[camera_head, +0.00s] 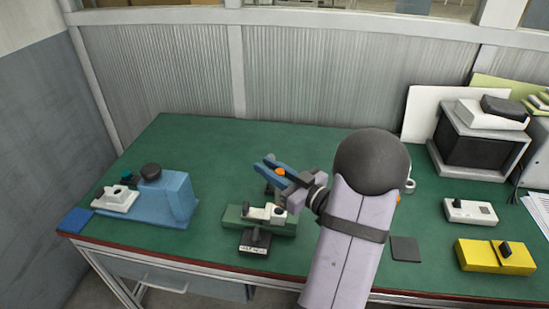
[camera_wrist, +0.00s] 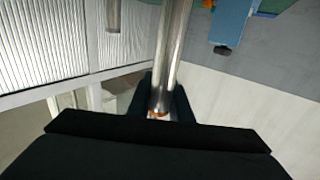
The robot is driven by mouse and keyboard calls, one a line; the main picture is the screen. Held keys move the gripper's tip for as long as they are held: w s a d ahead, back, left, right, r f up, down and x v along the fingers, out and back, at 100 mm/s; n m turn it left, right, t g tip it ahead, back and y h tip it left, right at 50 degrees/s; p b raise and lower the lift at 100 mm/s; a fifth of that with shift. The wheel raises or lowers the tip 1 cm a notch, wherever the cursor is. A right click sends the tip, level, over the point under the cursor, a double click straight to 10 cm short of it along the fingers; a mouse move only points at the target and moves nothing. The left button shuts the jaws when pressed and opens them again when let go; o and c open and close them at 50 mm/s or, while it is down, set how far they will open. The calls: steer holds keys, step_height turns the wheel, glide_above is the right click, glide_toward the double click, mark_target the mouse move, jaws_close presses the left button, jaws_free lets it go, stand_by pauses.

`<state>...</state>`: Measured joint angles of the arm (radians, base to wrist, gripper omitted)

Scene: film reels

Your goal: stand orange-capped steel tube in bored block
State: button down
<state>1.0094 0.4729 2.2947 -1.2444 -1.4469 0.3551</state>
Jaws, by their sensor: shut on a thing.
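My gripper (camera_head: 272,168) is raised above the middle of the green table, its fingers pointing to the left. It is shut on the steel tube (camera_wrist: 171,55), which runs up out of the wrist view from between the dark fingers (camera_wrist: 161,98). The orange cap (camera_head: 281,171) shows at the gripper in the head view; most of the tube is hidden there. A small pale block (camera_head: 116,198) with a dark spot on top sits at the left, apart from the gripper. Another pale block (camera_head: 258,212) sits on a green base below the gripper. I cannot tell which is bored.
A blue machine (camera_head: 168,198) with a dark knob stands beside the left pale block. A blue pad (camera_head: 76,220) lies at the left corner. A yellow box (camera_head: 495,256), a white box (camera_head: 469,211) and a monitor-like case (camera_head: 478,142) are at the right. The back-left table is clear.

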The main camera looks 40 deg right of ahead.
steer(key=shift+f, duration=0.15)
steer(key=shift+f+b, duration=2.7)
steer(key=shift+f, duration=0.05)
steer(key=shift+f, duration=0.6)
steer(key=c, duration=1.9)
jaws_free()
steer(key=p+v, duration=0.1)
steer(key=v, duration=1)
